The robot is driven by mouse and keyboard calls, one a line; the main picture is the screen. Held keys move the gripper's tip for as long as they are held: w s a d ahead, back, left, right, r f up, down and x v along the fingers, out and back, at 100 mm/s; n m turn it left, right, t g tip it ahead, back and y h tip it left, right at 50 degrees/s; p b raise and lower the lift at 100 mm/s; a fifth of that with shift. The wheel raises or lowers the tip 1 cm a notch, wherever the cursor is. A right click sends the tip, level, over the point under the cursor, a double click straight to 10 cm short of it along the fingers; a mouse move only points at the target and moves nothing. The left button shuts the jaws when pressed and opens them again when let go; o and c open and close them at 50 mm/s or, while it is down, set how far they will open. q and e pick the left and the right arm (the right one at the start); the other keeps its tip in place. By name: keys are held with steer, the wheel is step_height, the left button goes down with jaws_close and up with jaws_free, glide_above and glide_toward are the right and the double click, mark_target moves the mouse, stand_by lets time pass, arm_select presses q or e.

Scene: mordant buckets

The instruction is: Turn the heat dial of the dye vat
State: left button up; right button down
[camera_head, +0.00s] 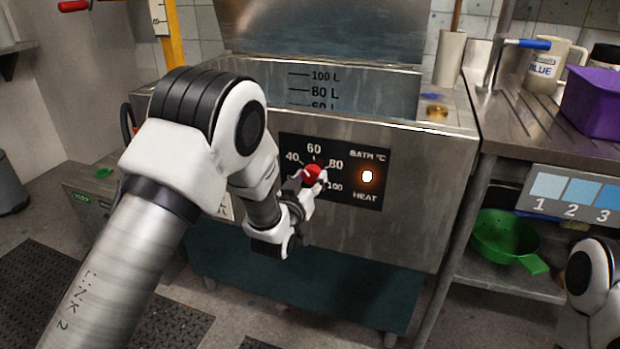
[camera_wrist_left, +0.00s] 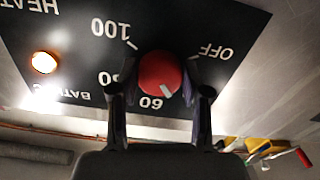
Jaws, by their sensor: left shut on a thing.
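The dye vat (camera_head: 400,145) is a steel tank with a black heat panel (camera_head: 345,150) on its front. The red heat dial (camera_head: 316,172) has a white pointer mark and also shows in the left wrist view (camera_wrist_left: 155,70). There the mark points between 60 and the right finger, which hides part of the scale. My left gripper (camera_head: 308,183) is shut on the dial, with one finger on each side of it in the left wrist view (camera_wrist_left: 160,88). The heat lamp (camera_head: 367,176) glows orange-white. My right gripper is out of view; only part of that arm shows at lower right.
A steel bench (camera_head: 500,125) on the right holds a mug marked BLUE (camera_head: 545,68) and a purple container (camera_head: 597,100). A green colander (camera_head: 505,236) sits on the shelf below. The floor (camera_head: 290,318) before the vat has dark mats.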

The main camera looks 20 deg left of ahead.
arm_select(q)
steer(key=m, duration=0.3)
steer(key=shift+m, duration=0.4)
steer(key=shift+m+p, duration=0.3)
steer(key=shift+m, duration=1.7)
steer(key=o, duration=1.1)
steer(key=shift+o, duration=0.2)
steer(key=s, duration=1.2)
steer(key=shift+a, duration=0.25)
